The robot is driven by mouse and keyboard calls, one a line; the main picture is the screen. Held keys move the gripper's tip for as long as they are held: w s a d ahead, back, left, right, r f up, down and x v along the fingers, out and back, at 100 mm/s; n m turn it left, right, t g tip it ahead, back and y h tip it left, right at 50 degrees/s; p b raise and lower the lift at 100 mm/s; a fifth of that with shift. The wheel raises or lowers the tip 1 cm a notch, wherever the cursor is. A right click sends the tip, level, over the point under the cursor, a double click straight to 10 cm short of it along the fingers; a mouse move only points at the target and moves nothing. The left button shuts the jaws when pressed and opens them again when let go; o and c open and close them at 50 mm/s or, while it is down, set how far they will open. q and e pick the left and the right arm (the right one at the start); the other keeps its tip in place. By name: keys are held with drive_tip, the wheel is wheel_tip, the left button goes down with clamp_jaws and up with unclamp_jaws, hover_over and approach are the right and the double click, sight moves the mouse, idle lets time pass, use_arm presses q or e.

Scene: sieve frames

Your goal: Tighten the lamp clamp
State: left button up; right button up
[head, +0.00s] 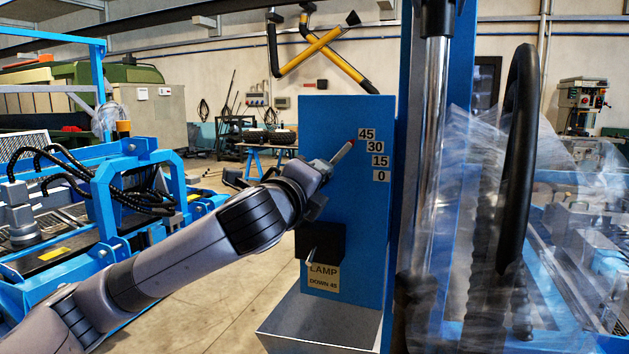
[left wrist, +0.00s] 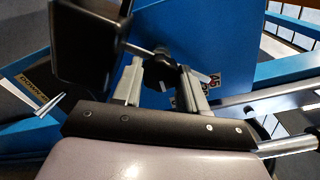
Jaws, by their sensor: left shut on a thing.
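A blue upright panel (head: 340,120) carries a scale of white labels (head: 374,155) reading 45, 30, 15 and 0. A red-tipped pointer (head: 343,153) slants up toward the 45 label. A black box-shaped lamp head (head: 320,242) sits low on the panel, above a label (head: 322,277) reading LAMP DOWN 45. My left gripper (head: 312,190) is at the panel's left side, its fingertips hard to make out there. In the left wrist view its fingers (left wrist: 162,72) are shut on a black clamp knob (left wrist: 163,60). The black lamp head (left wrist: 88,45) also shows beside them. My right gripper is not in view.
A grey metal box (head: 320,322) stands below the panel. A blue column with a chrome rod (head: 434,130) and a black steering wheel (head: 518,155) stand close on the right, by clear plastic sheeting. Blue machinery (head: 125,200) stands at left, with open floor between.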

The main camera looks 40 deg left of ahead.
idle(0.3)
use_arm(q)
drive_tip(key=o, duration=0.8)
drive_tip(key=shift+s, duration=0.1)
drive_tip(key=shift+b+v, duration=0.7)
drive_tip(key=shift+v, duration=2.8)
